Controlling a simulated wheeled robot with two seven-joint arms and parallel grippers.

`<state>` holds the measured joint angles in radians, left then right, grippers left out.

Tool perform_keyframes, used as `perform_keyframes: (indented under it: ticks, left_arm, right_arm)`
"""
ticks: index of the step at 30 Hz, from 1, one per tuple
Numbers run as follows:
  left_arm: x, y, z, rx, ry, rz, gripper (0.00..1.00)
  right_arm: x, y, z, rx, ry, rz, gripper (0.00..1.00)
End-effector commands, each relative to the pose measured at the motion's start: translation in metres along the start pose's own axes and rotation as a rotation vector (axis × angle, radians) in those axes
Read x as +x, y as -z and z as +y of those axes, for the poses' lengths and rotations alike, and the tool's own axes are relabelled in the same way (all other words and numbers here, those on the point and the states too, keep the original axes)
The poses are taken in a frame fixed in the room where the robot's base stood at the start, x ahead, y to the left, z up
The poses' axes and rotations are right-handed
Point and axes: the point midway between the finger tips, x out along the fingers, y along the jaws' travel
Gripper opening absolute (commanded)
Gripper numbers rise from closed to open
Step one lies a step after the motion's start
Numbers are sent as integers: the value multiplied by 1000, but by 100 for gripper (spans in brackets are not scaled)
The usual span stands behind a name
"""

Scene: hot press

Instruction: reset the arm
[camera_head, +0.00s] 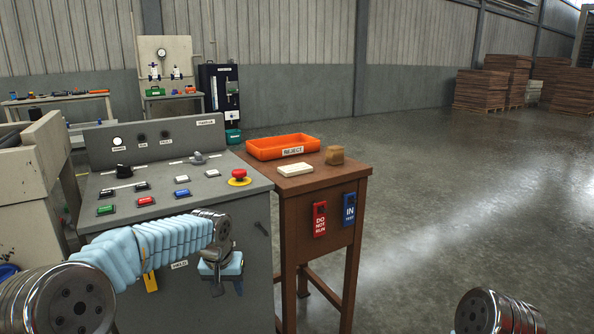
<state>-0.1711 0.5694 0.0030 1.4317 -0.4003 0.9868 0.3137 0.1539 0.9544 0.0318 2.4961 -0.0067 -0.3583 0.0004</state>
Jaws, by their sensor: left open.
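My left arm comes in from the lower left in a pale blue sleeve. Its gripper (228,286) hangs open and empty in front of the grey control console (262,222), pointing down, below the panel's front edge. I cannot see it touching anything. My right arm shows only as a rounded metal joint at the bottom right; its gripper is out of the picture.
A brown wooden stand (325,184) right of the console holds an orange REJECT tray (262,152), a pale block (295,169) and a small brown block (335,155). Red (319,219) and blue (349,209) tags hang on its side. The floor to the right is clear, with stacked pallets (480,89) far back.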

Motion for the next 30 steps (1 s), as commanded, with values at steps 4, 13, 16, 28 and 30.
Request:
perform_keyframes:
  ticks: [4, 13, 16, 28, 30]
  left_arm:
    - [103, -58, 20, 28, -112, -70, 45]
    - [235, -237, 50, -67, -298, -164, 45]
    - [249, -297, 54, -121, -318, -184, 45]
    - [248, -379, 53, -196, -308, -200, 45]
    - [248, -379, 53, -196, -309, -199, 45]
  right_arm:
    - [0, 0, 0, 0, 0, 0, 69]
    - [0, 0, 0, 0, 0, 0, 69]
    - [0, 0, 0, 0, 0, 0, 69]
    - [0, 0, 0, 0, 0, 0, 69]
    - [0, 0, 0, 0, 0, 0, 69]
